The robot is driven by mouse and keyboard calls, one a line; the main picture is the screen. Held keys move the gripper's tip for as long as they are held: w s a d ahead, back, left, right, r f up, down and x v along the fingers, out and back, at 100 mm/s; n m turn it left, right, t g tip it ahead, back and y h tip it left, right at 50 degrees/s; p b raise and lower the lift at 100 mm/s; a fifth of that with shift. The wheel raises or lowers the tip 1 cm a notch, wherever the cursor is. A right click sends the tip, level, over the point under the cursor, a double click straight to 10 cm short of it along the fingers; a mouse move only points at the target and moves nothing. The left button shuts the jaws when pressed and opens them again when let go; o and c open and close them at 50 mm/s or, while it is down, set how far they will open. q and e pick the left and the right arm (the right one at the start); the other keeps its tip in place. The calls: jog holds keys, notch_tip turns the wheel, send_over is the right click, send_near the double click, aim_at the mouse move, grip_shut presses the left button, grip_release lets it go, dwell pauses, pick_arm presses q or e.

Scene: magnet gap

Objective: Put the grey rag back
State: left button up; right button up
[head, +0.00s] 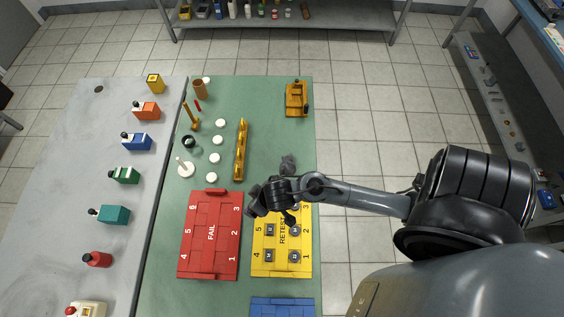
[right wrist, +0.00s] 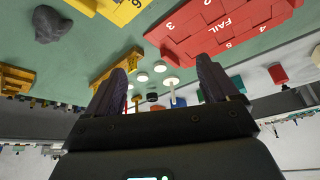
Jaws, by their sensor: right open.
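The grey rag (head: 288,162) is a small crumpled dark-grey lump on the green mat. In the right wrist view the rag (right wrist: 52,24) is at the upper left, outside the fingers. My right gripper (head: 262,205) hangs above the far edge of the red and yellow trays, nearer than the rag. In the wrist view its two fingers (right wrist: 158,85) are spread with nothing between them. The left gripper is not in view.
The red FAIL tray (head: 209,255) and yellow RETEST tray (head: 260,262), with several small parts, lie below my gripper. A yellow rail (head: 241,150), white discs (head: 214,158) and a wooden stand (head: 296,98) are farther back.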

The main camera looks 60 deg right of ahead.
jog(key=s+r+n+g, duration=0.1)
jog(key=s+r+n, duration=0.1)
jog(key=s+r, duration=0.5)
jog(key=shift+s+d, duration=0.15)
jog(key=shift+s, duration=0.75)
jog(key=shift+r, duration=0.1)
